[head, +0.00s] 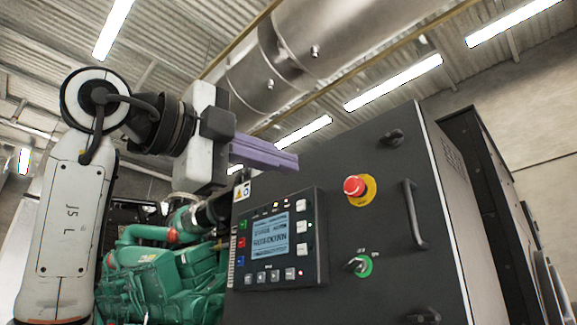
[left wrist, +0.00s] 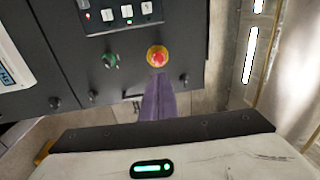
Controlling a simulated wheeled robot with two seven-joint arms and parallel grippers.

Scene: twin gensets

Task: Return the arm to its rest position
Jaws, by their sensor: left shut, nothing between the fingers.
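My left arm (head: 75,200) comes in from the left of the head view, rising upright and then bending right. My left gripper (head: 296,160) has purple fingers, shut with nothing between them. It points right, in front of or above the upper left part of the dark control cabinet (head: 370,245). In the left wrist view the purple fingers (left wrist: 158,100) point toward the red emergency stop button (left wrist: 157,57); whether they touch it cannot be told there. In the head view the red button (head: 354,186) on its yellow ring is clear of the fingers. My right gripper is not in view.
The cabinet carries a control panel with a lit screen (head: 264,240), a green key switch (head: 360,264) and a black handle (head: 415,215). A green engine (head: 160,280) stands behind my left arm. A large silver duct (head: 300,55) runs overhead.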

